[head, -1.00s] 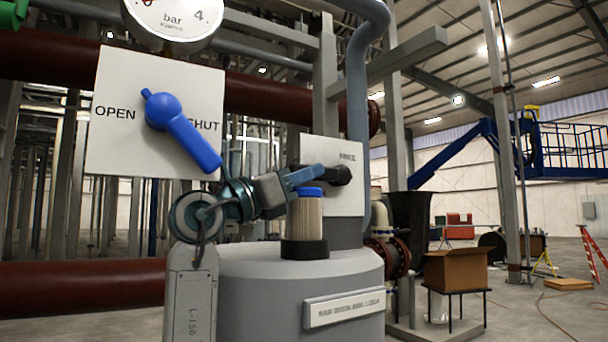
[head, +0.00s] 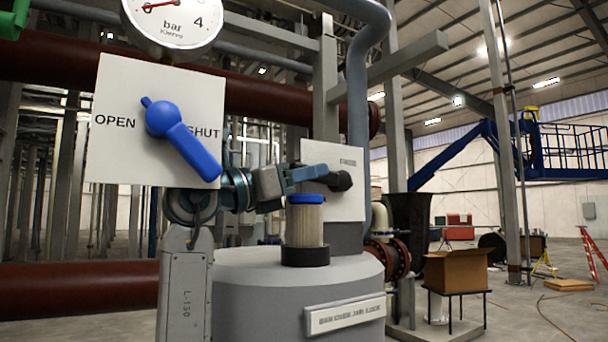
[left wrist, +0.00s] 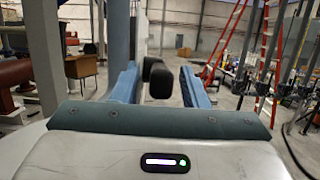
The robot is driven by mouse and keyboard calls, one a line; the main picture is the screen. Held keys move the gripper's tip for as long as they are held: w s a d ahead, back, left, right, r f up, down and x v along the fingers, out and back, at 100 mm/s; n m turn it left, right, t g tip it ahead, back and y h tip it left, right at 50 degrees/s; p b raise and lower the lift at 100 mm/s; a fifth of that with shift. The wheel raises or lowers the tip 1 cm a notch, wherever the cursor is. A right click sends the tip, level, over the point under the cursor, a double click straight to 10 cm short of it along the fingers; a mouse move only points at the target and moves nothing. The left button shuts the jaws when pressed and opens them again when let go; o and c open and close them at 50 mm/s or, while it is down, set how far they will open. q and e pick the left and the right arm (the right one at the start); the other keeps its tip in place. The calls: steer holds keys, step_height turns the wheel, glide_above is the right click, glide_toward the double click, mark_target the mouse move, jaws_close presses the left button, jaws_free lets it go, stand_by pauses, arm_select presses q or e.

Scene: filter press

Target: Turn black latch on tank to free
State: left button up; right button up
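The black latch (head: 341,181) sits on a white panel (head: 347,206) on the post behind the grey tank (head: 265,300). The panel's small upper label is hard to read. My left gripper (head: 318,173) reaches in from the left, its blue fingers beside the latch. In the left wrist view the latch's black end (left wrist: 160,82) stands between the two fingers of my left gripper (left wrist: 160,90), with a gap on each side. The gripper is open, not closed on it. My right gripper is not in view.
A filter cartridge with a blue cap (head: 305,225) stands on the tank just below my left gripper. A white OPEN/SHUT board (head: 115,85) with a blue handle (head: 180,135) is close above my left arm. A pressure gauge (head: 172,18) is above it.

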arm_select(q)
steer(key=shift+s+a+f, duration=0.15)
steer(key=shift+a, duration=0.05)
steer(key=b+v, duration=0.4)
steer(key=v, duration=0.3)
